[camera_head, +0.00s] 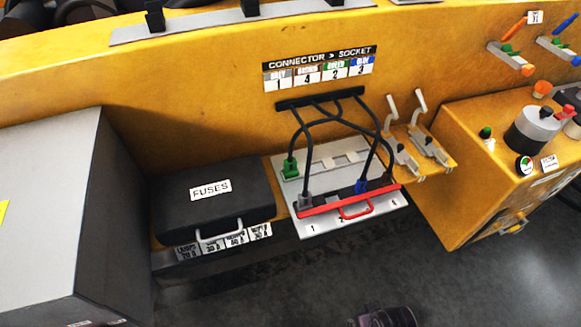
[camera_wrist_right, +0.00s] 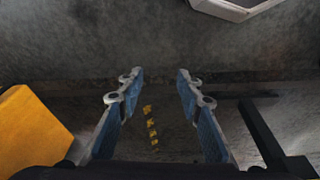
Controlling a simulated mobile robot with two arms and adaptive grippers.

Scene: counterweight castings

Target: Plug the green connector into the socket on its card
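The green connector (camera_head: 290,168) sits on a black cable at the back left of the pale socket panel (camera_head: 325,160). The card (camera_head: 320,68) on the yellow wall reads "CONNECTOR > SOCKET" and appears to pair green with 2. At the panel's front stand a grey connector (camera_head: 305,201) on the left, a blue connector (camera_head: 361,187) and a dark brown one (camera_head: 389,179) on the right. Front labels 1, 2 and 4 show; the socket openings are hidden. My right gripper (camera_wrist_right: 160,78) is open and empty above dark floor. My left gripper is not in view.
A red bar with a handle (camera_head: 356,210) runs along the panel's front. A black fuse box (camera_head: 215,195) stands left of the panel, with a grey cabinet (camera_head: 50,200) further left. Levers (camera_head: 400,150) and a yellow console (camera_head: 470,160) are at right.

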